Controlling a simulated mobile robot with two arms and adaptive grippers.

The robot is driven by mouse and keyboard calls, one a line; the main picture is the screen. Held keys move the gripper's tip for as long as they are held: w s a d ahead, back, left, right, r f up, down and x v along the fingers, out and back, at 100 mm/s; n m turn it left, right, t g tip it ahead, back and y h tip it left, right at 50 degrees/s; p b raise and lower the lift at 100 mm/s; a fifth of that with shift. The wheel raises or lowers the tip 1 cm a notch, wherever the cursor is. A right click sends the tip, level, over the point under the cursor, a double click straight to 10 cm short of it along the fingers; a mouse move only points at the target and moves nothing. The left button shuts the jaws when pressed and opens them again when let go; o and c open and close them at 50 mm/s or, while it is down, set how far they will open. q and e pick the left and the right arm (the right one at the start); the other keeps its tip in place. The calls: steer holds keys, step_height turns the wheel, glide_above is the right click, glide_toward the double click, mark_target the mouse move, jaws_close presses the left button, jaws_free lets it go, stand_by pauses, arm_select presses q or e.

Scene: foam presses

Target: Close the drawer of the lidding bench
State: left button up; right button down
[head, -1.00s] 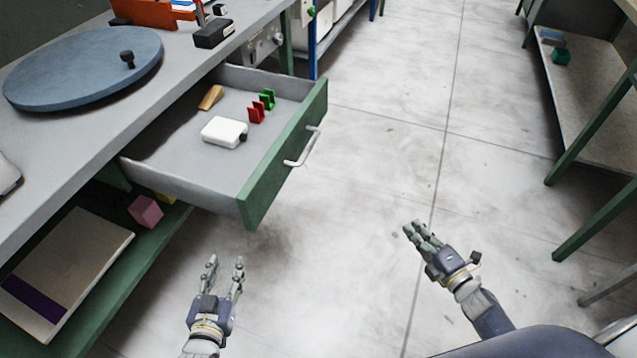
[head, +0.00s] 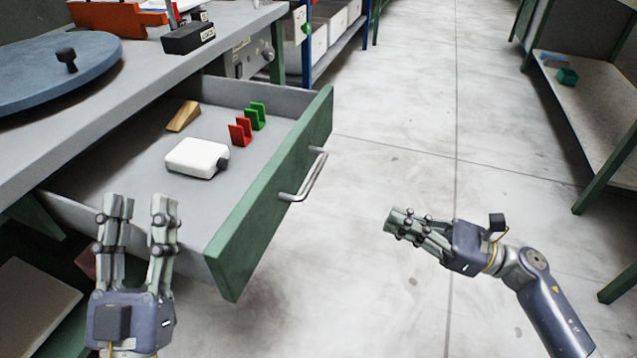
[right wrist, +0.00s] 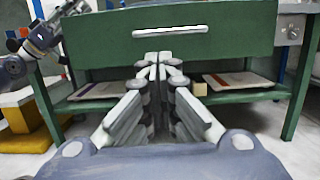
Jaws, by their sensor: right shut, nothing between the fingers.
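The drawer (head: 262,212) of the lidding bench (head: 150,95) stands pulled out, with its green front and metal handle (head: 304,176) facing right in the head view. Its front and handle also show in the right wrist view (right wrist: 110,35). My right gripper (head: 396,220) is shut and empty, to the right of the drawer front and apart from it, pointing at it. My left gripper (head: 140,208) is open, its two fingers apart, in front of the drawer's near side in the picture. Whether it touches the drawer I cannot tell.
In the drawer lie a white box (head: 196,158), a wooden wedge (head: 183,116), a red clip (head: 241,131) and a green clip (head: 256,116). A blue round disc (head: 45,75) lies on the bench top. The floor (head: 400,130) right of the drawer is clear; another bench (head: 590,120) stands further right.

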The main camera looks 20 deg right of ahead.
arm_select(q)
steer(key=shift+s+a+r+t, duration=0.1)
steer(key=shift+s+r+t, duration=0.6)
steer(key=shift+s+r, duration=0.45)
arm_select(e)
steer(key=x, duration=1.4)
steer(key=shift+s, duration=0.15)
arm_select(q)
steer(key=shift+h, duration=0.5)
arm_select(e)
steer(key=shift+r, duration=0.1)
steer(key=shift+a, duration=0.1)
